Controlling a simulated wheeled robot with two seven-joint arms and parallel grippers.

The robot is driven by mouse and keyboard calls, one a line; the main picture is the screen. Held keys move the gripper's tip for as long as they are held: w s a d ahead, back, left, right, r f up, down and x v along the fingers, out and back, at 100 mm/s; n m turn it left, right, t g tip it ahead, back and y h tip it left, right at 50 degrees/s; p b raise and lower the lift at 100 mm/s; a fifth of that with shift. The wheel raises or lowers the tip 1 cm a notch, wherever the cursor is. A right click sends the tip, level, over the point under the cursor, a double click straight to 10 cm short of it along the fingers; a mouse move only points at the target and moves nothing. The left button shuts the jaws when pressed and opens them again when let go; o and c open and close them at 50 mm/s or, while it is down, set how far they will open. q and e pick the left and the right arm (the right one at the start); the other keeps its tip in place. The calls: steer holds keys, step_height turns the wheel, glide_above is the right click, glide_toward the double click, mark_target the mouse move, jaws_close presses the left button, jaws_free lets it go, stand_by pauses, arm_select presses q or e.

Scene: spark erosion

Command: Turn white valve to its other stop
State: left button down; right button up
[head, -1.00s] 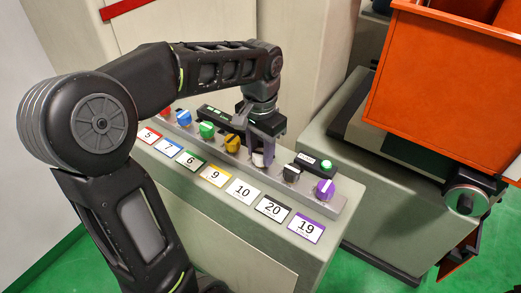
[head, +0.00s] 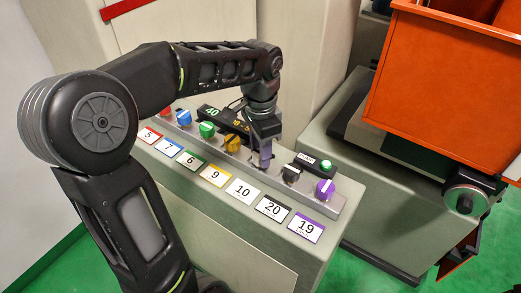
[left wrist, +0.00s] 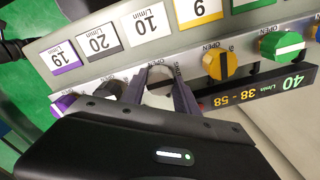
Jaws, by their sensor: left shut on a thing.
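The white valve (left wrist: 159,97) is a knob behind the label reading 10 on the panel. In the left wrist view it sits between the two fingers of my left gripper (left wrist: 160,92), which is shut on it. In the head view the left gripper (head: 262,158) reaches down onto the panel from above and mostly hides the white knob. In the wrist view, OPEN lettering shows beside the valve, and the fingers and the dark gripper body cover part of its surroundings. The white label 10 (head: 243,190) lies in front of it.
A yellow valve (head: 232,143) and a black valve (head: 291,174) stand close on either side, with a purple valve (head: 325,189) beyond. A lit display (left wrist: 262,92) reads 40 and 38 - 58. An orange bin (head: 440,80) stands at the right.

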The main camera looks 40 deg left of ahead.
arm_select(q)
steer(key=c, duration=0.9)
jaws_free()
step_height(320, 180, up, 8)
steer(key=shift+f, duration=0.1)
